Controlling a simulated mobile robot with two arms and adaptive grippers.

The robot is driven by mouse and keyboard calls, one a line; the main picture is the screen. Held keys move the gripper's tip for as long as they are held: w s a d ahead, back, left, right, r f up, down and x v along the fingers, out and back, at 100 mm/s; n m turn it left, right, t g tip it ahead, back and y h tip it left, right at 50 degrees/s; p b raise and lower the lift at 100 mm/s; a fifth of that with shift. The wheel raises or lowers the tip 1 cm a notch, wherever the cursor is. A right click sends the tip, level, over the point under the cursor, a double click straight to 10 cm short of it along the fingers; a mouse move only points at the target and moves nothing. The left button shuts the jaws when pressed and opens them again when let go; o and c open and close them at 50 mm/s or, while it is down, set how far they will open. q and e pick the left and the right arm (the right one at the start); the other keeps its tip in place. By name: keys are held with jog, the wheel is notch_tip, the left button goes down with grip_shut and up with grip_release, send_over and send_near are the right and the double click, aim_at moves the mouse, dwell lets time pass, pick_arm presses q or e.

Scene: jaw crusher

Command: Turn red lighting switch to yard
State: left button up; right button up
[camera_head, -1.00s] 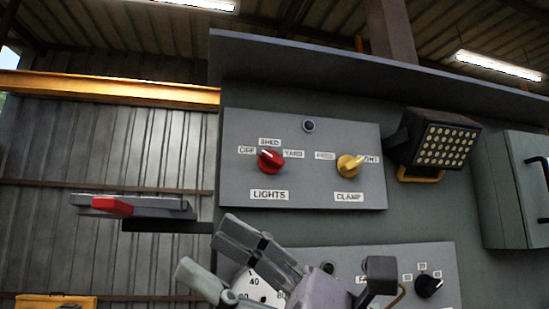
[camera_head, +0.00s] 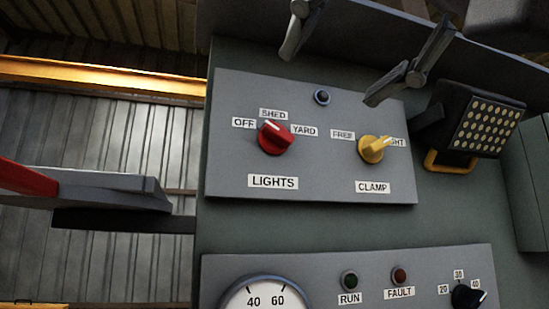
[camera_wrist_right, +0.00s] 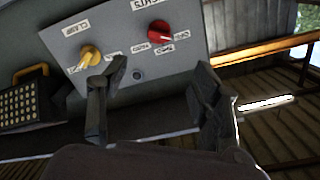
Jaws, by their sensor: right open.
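The red lighting switch (camera_head: 276,138) sits on a grey panel (camera_head: 236,165) above the LIGHTS label, with OFF, SHED and YARD around it. Its white mark is at its upper left and looks nearest SHED. The switch also shows in the wrist view (camera_wrist_right: 159,32), upside down. My right gripper (camera_head: 332,76) is open and empty, in front of the panel's top edge, above and right of the switch and apart from it. In the wrist view its fingers (camera_wrist_right: 158,68) stand wide apart. My left gripper is not in view.
A floodlight (camera_head: 486,125) stands further right. A lower panel (camera_head: 330,262) carries a gauge, lamps and a black knob. A grey bar with a red part (camera_head: 110,185) juts in at left.

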jog(key=p, duration=0.4)
send_near(280, 132)
jog(key=x, duration=0.5)
jog(key=shift+w+r, duration=0.2)
jog(key=x, duration=0.3)
jog(key=shift+f+p, duration=0.1)
jog(key=shift+p, duration=0.3)
jog(key=shift+w+a, duration=0.1)
jog(key=shift+w, duration=0.15)
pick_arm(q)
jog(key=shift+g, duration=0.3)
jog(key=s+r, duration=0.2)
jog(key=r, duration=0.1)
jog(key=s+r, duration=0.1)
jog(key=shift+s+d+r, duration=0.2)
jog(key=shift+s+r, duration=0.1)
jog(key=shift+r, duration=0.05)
pick_arm(e)
jog(key=shift+c, duration=0.3)
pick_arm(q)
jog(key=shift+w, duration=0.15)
pick_arm(e)
jog(key=shift+f, duration=0.1)
jog(key=c, duration=1.1)
